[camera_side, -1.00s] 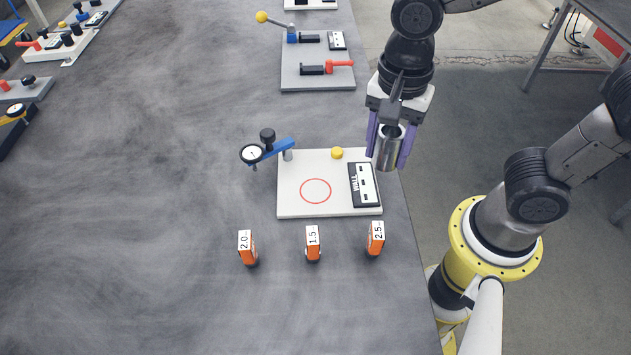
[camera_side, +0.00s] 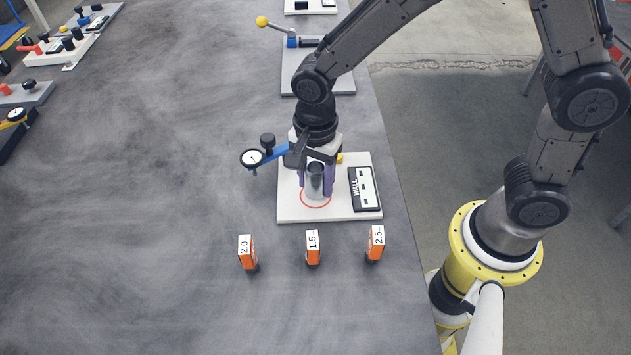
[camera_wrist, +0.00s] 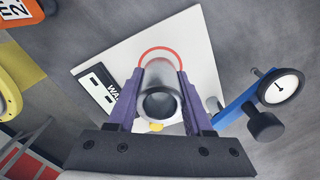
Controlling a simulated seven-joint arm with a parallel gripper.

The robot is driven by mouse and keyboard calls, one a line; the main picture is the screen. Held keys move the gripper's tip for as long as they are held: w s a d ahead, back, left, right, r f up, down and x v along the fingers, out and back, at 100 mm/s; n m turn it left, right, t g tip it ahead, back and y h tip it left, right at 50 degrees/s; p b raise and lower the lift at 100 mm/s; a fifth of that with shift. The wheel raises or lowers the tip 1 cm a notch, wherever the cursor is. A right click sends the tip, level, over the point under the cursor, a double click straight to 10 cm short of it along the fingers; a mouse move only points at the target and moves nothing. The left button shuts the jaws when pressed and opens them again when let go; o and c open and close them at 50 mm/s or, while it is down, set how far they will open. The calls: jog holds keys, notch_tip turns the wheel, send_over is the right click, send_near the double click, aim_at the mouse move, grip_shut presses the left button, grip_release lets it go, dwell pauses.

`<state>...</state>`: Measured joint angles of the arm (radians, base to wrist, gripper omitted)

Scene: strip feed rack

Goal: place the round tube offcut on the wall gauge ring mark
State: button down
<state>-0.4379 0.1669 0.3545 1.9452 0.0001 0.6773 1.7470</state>
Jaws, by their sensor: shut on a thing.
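The round tube offcut (camera_side: 315,183) is a short silver metal cylinder, held upright. My gripper (camera_side: 316,184) is shut on it with purple fingers on both sides. The red ring mark (camera_side: 303,200) is on the white wall gauge plate (camera_side: 291,211); the tube's lower end shows over the ring. In the wrist view the tube (camera_wrist: 160,97) sits between the fingers, and part of the ring (camera_wrist: 158,51) shows beyond it. The tube hides the rest of the ring. I cannot tell whether the tube's lower end touches the plate.
A dial gauge (camera_side: 252,158) on a blue arm (camera_side: 275,153) stands close to my gripper at the plate's back left. A yellow knob (camera_side: 340,158) is behind my gripper. Orange blocks marked 2.0 (camera_side: 247,252), 1.5 (camera_side: 313,247) and 2.5 (camera_side: 376,242) stand in front.

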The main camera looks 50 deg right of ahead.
jog(key=shift+f, duration=0.5)
jog(key=shift+f, duration=0.15)
jog(key=shift+c, duration=1.5)
grip_release()
notch_tip(320, 180, up, 12)
jog(key=shift+r, duration=0.25)
